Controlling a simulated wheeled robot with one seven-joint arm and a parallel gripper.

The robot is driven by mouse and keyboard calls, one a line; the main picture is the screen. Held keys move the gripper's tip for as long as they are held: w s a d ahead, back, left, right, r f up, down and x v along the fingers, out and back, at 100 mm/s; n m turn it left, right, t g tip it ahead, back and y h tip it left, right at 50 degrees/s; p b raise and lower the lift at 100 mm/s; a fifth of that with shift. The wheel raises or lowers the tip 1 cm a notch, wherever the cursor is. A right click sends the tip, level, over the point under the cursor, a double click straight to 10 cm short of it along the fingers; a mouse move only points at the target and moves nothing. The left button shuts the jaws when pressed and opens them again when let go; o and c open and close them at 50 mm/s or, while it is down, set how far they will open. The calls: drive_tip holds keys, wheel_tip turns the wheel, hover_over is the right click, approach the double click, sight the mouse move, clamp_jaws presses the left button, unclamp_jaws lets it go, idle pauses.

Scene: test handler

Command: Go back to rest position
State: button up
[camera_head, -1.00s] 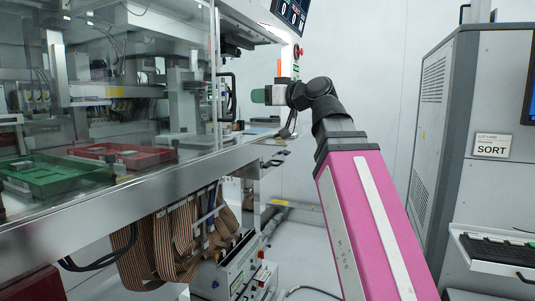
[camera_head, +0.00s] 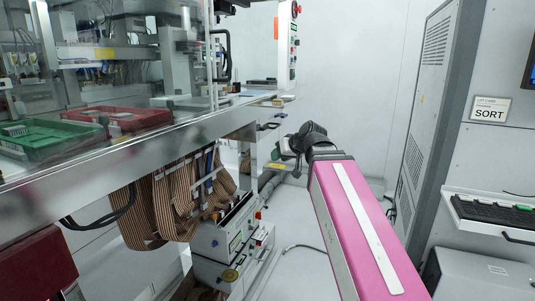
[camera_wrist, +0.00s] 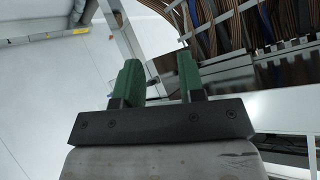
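My gripper (camera_wrist: 158,72) shows in the wrist view with its two green fingers spread apart and nothing between them. It is open and empty. In the head view my pink arm reaches forward from the bottom, and its dark wrist end is low in the aisle, right of the test handler (camera_head: 205,130). The gripper fingers are hard to make out in the head view. In the wrist view, striped ribbon cables and a metal frame lie beyond the fingers.
A green tray (camera_head: 60,148) and a red tray (camera_head: 150,118) sit behind the handler's glass. Ribbon cables (camera_head: 160,205) hang below its edge. A grey cabinet (camera_head: 432,110) and a keyboard shelf (camera_head: 500,212) stand at right. Bare floor (camera_head: 300,270) lies between, with a cable on it.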

drive_tip(key=s+d+f+m+g+h, duration=0.1)
drive_tip(key=s+d+f+g+h, duration=0.1)
drive_tip(key=f, duration=1.1)
drive_tip(key=s+d+f+m+g+h, duration=0.2)
drive_tip(key=s+d+f, duration=0.3)
drive_tip(key=f, duration=0.8)
drive_tip(key=s+d+f+m+g+h, duration=0.1)
drive_tip(key=s+d+f+g+h, duration=0.2)
drive_tip(key=d+f, duration=0.4)
wheel_tip(320, 180, down, 7)
drive_tip(key=shift+s+d+r+m+g, duration=0.15)
drive_tip(key=shift+s+m+g, duration=0.2)
drive_tip(key=shift+s, duration=0.25)
